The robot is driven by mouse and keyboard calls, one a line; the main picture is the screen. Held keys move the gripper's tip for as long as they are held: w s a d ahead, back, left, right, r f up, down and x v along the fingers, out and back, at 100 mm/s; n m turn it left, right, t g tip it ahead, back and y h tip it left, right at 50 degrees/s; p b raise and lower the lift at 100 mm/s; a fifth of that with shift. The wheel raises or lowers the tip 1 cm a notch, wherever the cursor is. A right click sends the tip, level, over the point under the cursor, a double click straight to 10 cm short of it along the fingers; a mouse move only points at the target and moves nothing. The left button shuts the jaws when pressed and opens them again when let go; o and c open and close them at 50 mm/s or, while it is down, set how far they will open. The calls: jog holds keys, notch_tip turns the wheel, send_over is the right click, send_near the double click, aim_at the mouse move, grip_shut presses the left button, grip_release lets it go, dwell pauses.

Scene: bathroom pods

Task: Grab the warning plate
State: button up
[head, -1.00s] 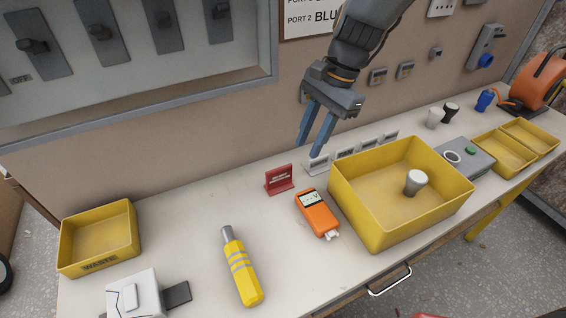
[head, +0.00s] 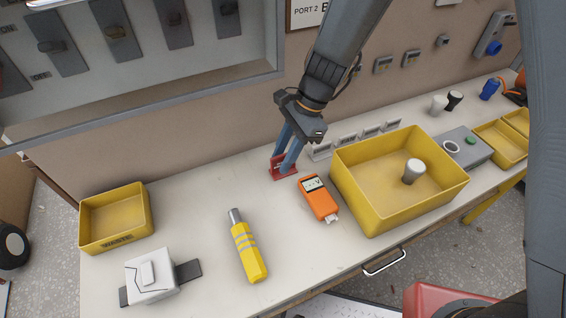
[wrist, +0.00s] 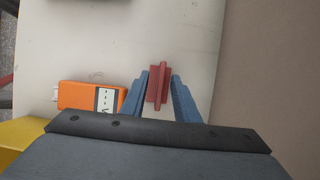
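The warning plate is a small red stand-up sign (head: 277,171) on the white bench, left of the orange meter, partly hidden by my fingers in the head view. In the wrist view the plate (wrist: 159,84) shows edge-on as a thin red upright on a wider foot. My gripper (head: 282,166) points down over it. Its two blue fingers are open, one on each side of the plate, as the wrist view (wrist: 161,80) shows. A narrow gap shows beside the plate, and I see no firm grip.
The orange meter (head: 319,199) lies close to the right of the plate. A large yellow bin (head: 375,218) and several small grey signs (head: 348,140) stand further right. A yellow cylinder tool (head: 248,250) lies in front left.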

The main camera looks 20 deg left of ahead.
jog(key=shift+f, duration=0.1)
jog(key=shift+c, duration=0.3)
grip_shut()
